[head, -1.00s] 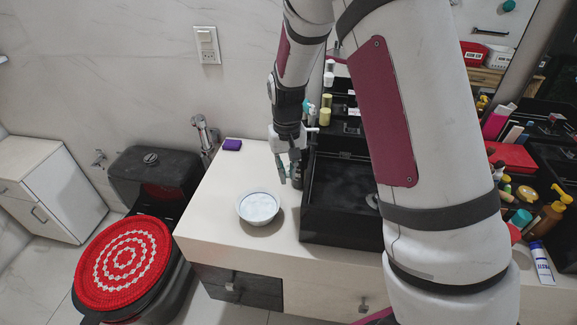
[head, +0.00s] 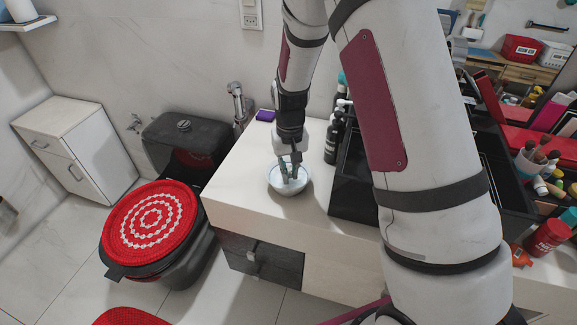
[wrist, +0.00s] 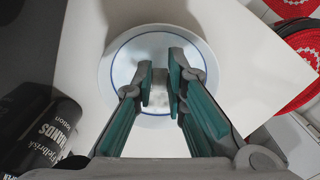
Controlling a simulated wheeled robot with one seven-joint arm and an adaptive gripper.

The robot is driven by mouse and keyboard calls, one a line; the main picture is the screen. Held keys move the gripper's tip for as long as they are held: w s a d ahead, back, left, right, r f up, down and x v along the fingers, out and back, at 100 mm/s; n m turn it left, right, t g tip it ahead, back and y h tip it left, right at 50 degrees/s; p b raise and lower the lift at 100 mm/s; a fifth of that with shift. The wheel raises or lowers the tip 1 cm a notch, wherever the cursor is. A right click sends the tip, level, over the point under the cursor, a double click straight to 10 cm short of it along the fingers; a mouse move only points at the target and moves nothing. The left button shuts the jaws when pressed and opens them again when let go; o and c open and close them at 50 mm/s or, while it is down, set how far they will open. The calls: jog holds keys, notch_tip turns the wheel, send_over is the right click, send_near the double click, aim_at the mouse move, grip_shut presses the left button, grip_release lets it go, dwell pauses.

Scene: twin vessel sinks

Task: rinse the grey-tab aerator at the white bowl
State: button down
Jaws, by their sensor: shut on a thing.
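The white bowl (head: 287,190) stands on the pale counter, left of the dark sink. In the wrist view it is a round white bowl with a blue ring near its rim (wrist: 118,58). My gripper (head: 290,177) points down over the bowl, its fingertips within the bowl's outline. In the wrist view its teal-padded fingers (wrist: 161,88) are shut on a small grey piece, the aerator (wrist: 160,92). The fingers cover most of it, and its tab cannot be made out clearly. I cannot tell whether it touches the bowl or any water.
Dark lotion bottles (head: 332,140) stand just right of the bowl; one shows close in the wrist view (wrist: 40,130). A purple block (head: 265,115) lies at the counter's back left. The dark toilet with a red cover (head: 155,222) is at left. The counter's front left is clear.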

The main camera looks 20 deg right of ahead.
aim_at(290, 176)
jog(key=shift+f+b, duration=1)
jog(key=shift+f, duration=1.2)
jog(key=shift+s+d, duration=0.1)
jog(key=shift+d, duration=0.1)
jog(key=shift+s+d, duration=0.25)
jog(key=shift+d, duration=0.1)
jog(key=shift+w+a, duration=0.4)
jog(key=shift+a, duration=0.1)
jog(key=shift+s+d, duration=0.1)
jog(key=shift+d, duration=0.05)
jog(key=shift+s+d, duration=0.3)
jog(key=shift+d, duration=0.05)
jog(key=shift+w+a, duration=0.1)
jog(key=shift+w+a, duration=0.3)
jog(key=shift+a, duration=0.1)
